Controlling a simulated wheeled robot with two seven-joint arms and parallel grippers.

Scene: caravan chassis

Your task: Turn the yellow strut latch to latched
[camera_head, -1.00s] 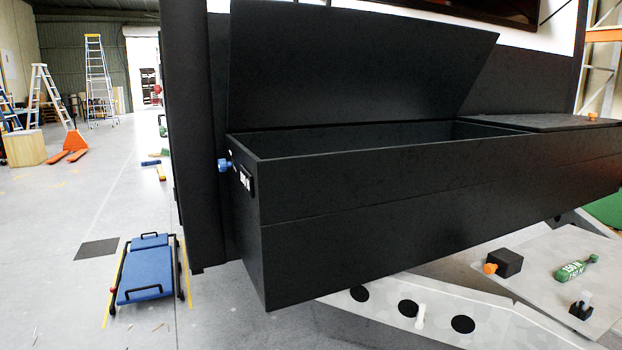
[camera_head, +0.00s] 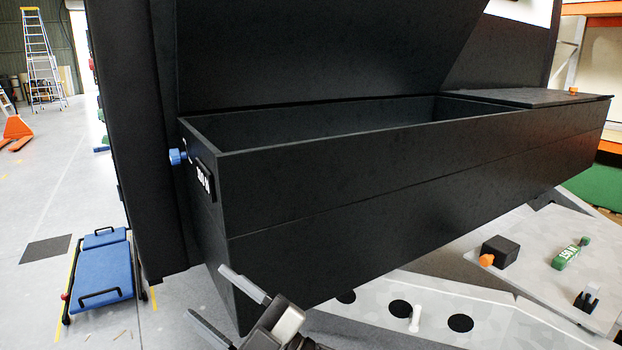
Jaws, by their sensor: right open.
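I cannot make out a yellow strut latch in this view. The large black box (camera_head: 330,220) has its left lid (camera_head: 300,50) raised and its right lid (camera_head: 520,97) flat. A blue knob (camera_head: 177,157) sticks out at the box's left end, beside a black block with white lettering (camera_head: 206,181). A small orange knob (camera_head: 573,90) sits at the right lid. My right gripper (camera_head: 208,293) is open and empty, low in front of the box's near left corner. My left gripper is not in view.
A grey plate at the lower right holds a black block with an orange knob (camera_head: 487,260), a green lettered cylinder (camera_head: 570,254) and a black clip (camera_head: 587,300). A blue creeper (camera_head: 103,276) lies on the floor at left. Open floor lies around it.

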